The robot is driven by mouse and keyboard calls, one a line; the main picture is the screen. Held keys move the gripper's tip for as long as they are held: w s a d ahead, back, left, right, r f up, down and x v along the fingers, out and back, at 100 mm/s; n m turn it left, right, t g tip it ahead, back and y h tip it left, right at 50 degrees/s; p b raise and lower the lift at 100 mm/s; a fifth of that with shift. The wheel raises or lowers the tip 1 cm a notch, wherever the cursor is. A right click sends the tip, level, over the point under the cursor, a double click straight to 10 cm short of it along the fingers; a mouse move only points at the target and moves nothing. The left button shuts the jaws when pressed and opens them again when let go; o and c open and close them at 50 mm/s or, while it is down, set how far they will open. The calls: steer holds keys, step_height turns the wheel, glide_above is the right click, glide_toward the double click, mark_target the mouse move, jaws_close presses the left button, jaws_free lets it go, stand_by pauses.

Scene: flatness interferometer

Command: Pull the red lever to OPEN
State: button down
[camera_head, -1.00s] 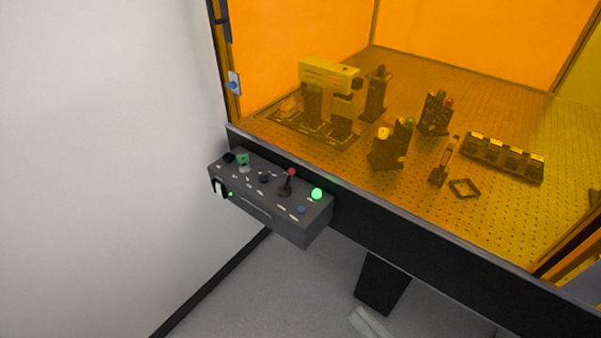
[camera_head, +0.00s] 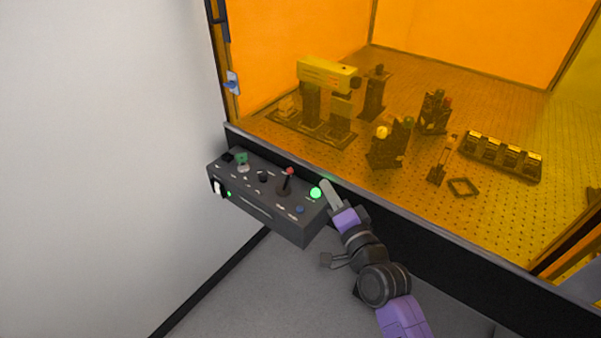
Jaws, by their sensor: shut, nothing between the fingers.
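The red lever (camera_head: 288,181) stands on the top of a dark control box (camera_head: 254,210), with a red knob on a dark stem and base. It leans a little to the right in the picture. The small labels around it are too small to read. My gripper (camera_head: 325,184) is at the box's right end, beside the lit green button (camera_head: 315,193) and to the right of the lever. It is apart from the lever, shut and empty. I cannot tell whether its tip touches the box.
The box also carries a green switch (camera_head: 241,160), a dark knob (camera_head: 263,177) and a blue button (camera_head: 299,209). An orange enclosure with optics on a perforated table (camera_head: 400,200) stands behind it. A white wall (camera_head: 100,150) is at left.

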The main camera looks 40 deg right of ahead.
mark_target(287, 180)
steer(key=w+m, duration=0.1)
steer(key=w+d+f+m, duration=0.1)
steer(key=w+m, duration=0.1)
steer(key=shift+w+d+f+m+y, duration=0.3)
steer(key=shift+w+d+f+y, duration=0.05)
steer(key=shift+w+y, duration=0.05)
steer(key=shift+a+f+m+g+y, duration=0.2)
steer(key=shift+f+m, duration=0.1)
steer(key=shift+f, duration=0.2)
steer(key=shift+a+f+m+g+y, duration=0.2)
steer(key=shift+f+m, duration=0.1)
steer(key=shift+f, duration=0.15)
steer(key=shift+a+f+m, duration=0.25)
steer(key=shift+f+m, duration=0.2)
steer(key=shift+m, duration=0.35)
steer(key=shift+w, duration=0.1)
steer(key=x, duration=1)
steer(key=shift+f+p, duration=0.1)
steer(key=shift+p, duration=0.2)
